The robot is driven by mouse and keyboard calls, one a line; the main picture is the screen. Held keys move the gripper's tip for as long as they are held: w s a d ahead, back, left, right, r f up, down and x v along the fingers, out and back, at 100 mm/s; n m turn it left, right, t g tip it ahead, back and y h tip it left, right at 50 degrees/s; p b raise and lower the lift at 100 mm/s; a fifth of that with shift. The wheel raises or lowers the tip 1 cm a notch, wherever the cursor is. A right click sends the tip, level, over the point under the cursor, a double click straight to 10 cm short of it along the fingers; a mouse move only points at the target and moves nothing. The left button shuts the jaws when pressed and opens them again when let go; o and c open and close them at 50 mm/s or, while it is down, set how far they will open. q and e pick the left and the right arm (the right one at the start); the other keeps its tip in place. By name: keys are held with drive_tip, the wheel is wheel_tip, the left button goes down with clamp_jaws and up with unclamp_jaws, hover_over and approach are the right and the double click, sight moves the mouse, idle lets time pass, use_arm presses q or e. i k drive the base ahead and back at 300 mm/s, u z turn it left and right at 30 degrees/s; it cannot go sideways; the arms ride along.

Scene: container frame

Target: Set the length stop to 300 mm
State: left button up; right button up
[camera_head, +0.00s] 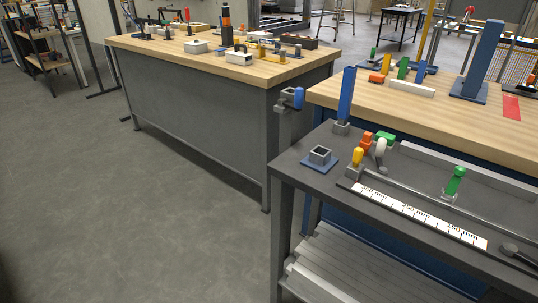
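A white scale strip (420,215) with black marks and mm labels runs along the front of the dark grey bench. The right label seems to read 150 mm; the others are too small to read surely. Behind it runs a grey rail (415,188). A small grey stop with an upright green handle (456,180) sits on the rail, nearer the right end of the strip than the left. A yellow knob (357,156) stands at the rail's left end, beside an orange part (367,139) and a green piece (384,136). Neither of my grippers shows.
A blue plate with a square grey socket (320,156) lies at the bench's left. A blue upright (347,95) stands behind it. A dark handle-like part (518,255) lies at the lower right. Two wooden workbenches (185,55) (440,110) stand behind. The floor at left is clear.

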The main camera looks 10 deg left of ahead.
sight(355, 169)
drive_tip(key=u, duration=1)
drive_tip(key=i, duration=0.95)
drive_tip(key=z, duration=2)
